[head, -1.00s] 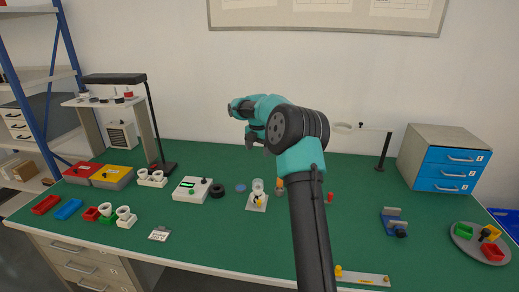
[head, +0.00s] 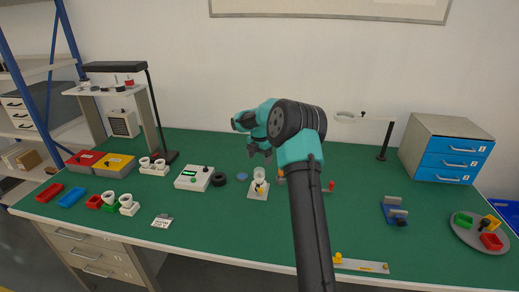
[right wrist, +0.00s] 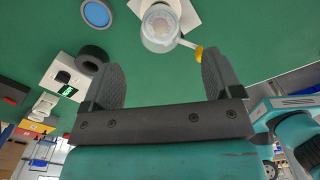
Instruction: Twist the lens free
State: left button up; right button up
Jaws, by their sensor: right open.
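A clear, round lens-like cup (head: 260,174) stands upright on a small white plate (head: 257,194), with a yellow knob (head: 260,188) at its side. My right gripper (head: 260,153) is above it in the head view, open and empty. In the right wrist view the clear cup (right wrist: 160,27) lies beyond the fingertips of the right gripper (right wrist: 163,78), apart from them. The yellow knob (right wrist: 199,53) shows close by the right-hand finger; I cannot tell whether they touch. My left gripper is not in view.
A tester box (head: 193,178), black ring (head: 219,179) and blue disc (head: 242,176) lie left of the cup. A ring stand (head: 383,150) is at the right rear. A round tray (head: 461,236) and blue holder (head: 393,211) stand right. The front-centre mat is largely clear.

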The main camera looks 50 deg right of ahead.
aim_at(259, 169)
notch_tip(259, 169, down, 8)
jog(key=shift+r, duration=0.2)
jog(key=shift+c, duration=0.2)
jog(key=c, duration=0.9)
